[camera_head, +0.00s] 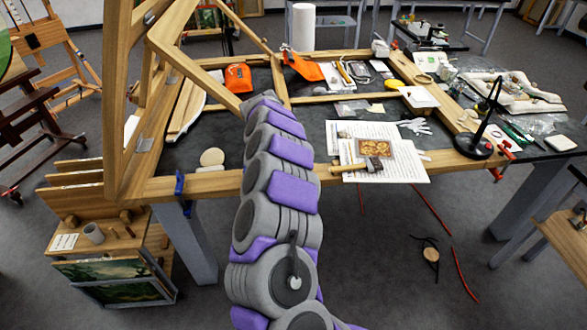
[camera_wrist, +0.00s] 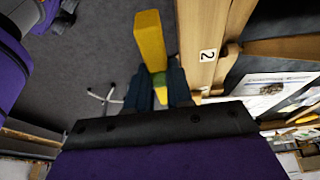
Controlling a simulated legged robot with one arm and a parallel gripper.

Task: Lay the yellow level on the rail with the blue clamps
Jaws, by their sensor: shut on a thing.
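My gripper (camera_wrist: 160,90) shows in the wrist view, its dark fingers shut on the yellow level (camera_wrist: 150,40). The level is a yellow bar with a greenish band between the fingers, and it points away from the wrist. It appears over the grey floor, beside a wooden rail (camera_wrist: 202,45) marked "2"; I cannot tell whether they touch. In the head view my arm hides the gripper and level. The table's front wooden rail (camera_head: 212,186) shows there, with a blue clamp (camera_head: 180,184) near its left end. A second blue clamp is not clear.
A hammer (camera_head: 357,167) and printed sheets (camera_head: 405,165) lie at the rail's right part. A black stand (camera_head: 474,146) and red clamp (camera_head: 505,149) are farther right. Upright wooden beams (camera_head: 117,100) rise at left. A low wooden rack (camera_head: 110,240) stands below.

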